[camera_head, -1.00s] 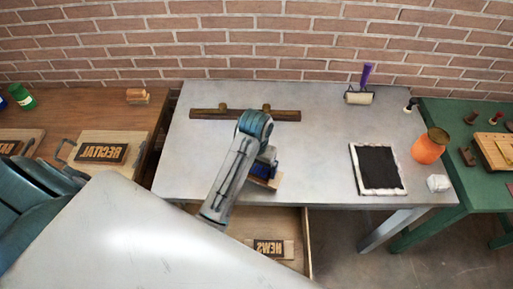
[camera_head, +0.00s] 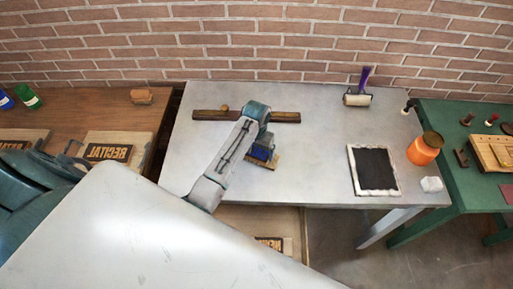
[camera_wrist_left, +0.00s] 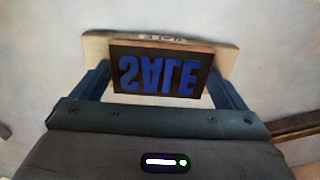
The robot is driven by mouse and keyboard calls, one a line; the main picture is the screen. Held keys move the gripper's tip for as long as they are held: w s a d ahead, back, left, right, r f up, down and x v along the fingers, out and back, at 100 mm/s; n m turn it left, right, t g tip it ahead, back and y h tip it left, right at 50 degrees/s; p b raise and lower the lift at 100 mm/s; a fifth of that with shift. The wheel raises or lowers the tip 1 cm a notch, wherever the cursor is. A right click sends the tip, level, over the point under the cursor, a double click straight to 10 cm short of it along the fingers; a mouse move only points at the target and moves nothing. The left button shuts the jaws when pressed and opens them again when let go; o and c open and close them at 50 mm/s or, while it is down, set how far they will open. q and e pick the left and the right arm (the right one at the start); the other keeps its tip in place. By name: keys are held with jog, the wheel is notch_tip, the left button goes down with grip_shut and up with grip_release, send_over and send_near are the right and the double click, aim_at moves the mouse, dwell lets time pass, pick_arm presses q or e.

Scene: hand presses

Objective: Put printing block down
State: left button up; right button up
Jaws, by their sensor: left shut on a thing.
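The printing block (camera_wrist_left: 158,72) has a dark face with raised blue letters, mirrored SALE, on a pale wooden base (camera_wrist_left: 95,46). In the left wrist view it sits between the two fingers of my left gripper (camera_wrist_left: 160,88), which is shut on it. In the head view the block (camera_head: 263,164) shows partly below the gripper (camera_head: 264,151), over the grey metal table (camera_head: 310,158). I cannot tell whether its base touches the tabletop. My right gripper is not in view.
A dark wooden bar (camera_head: 285,117) lies behind the gripper. A roller (camera_head: 357,99), a black inking slab (camera_head: 376,169), an orange jar (camera_head: 424,149) and a white lump (camera_head: 431,185) are on the right. The table's middle is clear.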

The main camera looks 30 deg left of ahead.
aim_at(257, 151)
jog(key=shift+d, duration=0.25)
pick_arm(q)
jog(key=o, duration=0.7)
jog(key=shift+f, duration=0.1)
jog(key=shift+o, duration=0.2)
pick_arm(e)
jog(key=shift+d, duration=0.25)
pick_arm(q)
notch_tip(257, 151, up, 7)
jog(key=b, duration=0.3)
jog(key=shift+w, duration=0.1)
notch_tip(257, 151, up, 5)
jog(key=p, duration=0.3)
jog(key=shift+r, duration=0.2)
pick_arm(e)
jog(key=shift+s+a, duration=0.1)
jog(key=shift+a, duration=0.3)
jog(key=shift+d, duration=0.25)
